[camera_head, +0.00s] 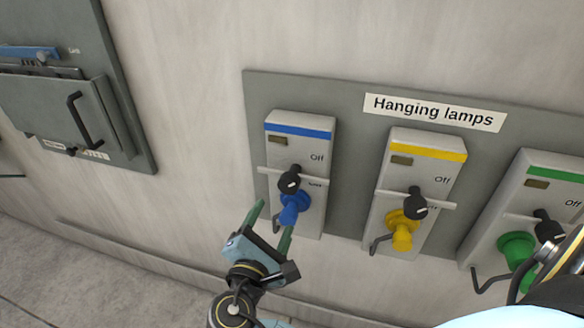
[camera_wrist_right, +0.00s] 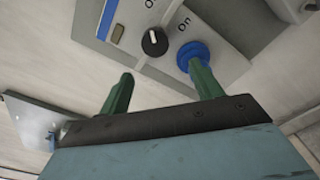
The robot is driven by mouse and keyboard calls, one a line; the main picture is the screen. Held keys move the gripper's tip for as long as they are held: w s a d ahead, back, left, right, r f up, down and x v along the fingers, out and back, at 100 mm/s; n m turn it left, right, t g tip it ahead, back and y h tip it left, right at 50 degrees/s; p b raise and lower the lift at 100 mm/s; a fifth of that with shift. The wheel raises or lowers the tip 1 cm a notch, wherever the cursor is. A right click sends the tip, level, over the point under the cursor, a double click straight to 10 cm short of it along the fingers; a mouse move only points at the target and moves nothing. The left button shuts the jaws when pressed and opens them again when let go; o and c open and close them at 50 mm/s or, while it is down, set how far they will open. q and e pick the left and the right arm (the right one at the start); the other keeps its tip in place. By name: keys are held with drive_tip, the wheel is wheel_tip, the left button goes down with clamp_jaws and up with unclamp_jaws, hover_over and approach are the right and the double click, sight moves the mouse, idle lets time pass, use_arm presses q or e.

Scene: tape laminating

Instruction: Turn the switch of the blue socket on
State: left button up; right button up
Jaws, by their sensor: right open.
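The blue socket (camera_head: 300,146) is a light grey box with a blue stripe, at the left of the panel. Its black rotary switch (camera_head: 290,180) sits below the "Off" label, and it also shows in the right wrist view (camera_wrist_right: 155,41) with a white mark. I cannot surely tell which label it points to. A blue plug (camera_head: 294,208) sits below the switch. My right gripper (camera_head: 272,217) is open, its green fingers just below and left of the switch, near the plug. In the wrist view one finger overlaps the blue plug (camera_wrist_right: 196,55); contact is unclear. My left gripper is not in view.
The yellow socket (camera_head: 423,165) and green socket (camera_head: 540,190) stand to the right, each with a knob and plug. A "Hanging lamps" label (camera_head: 434,111) is above. A grey cabinet (camera_head: 75,110) with a handle is at the left. The wall between is clear.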

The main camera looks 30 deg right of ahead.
sight(288, 187)
drive_tip(key=shift+h, duration=0.3)
drive_tip(key=x, duration=0.4)
drive_tip(key=p+x, duration=0.1)
drive_tip(key=x, duration=0.3)
drive_tip(key=r+x, duration=0.1)
drive_tip(key=x, duration=0.3)
drive_tip(key=shift+s+d+p, duration=0.1)
drive_tip(key=shift+d+p, duration=0.05)
drive_tip(key=shift+p, duration=0.2)
drive_tip(key=shift+w+d+f, duration=0.1)
drive_tip(key=shift+w+d, duration=0.3)
drive_tip(key=shift+d, duration=0.1)
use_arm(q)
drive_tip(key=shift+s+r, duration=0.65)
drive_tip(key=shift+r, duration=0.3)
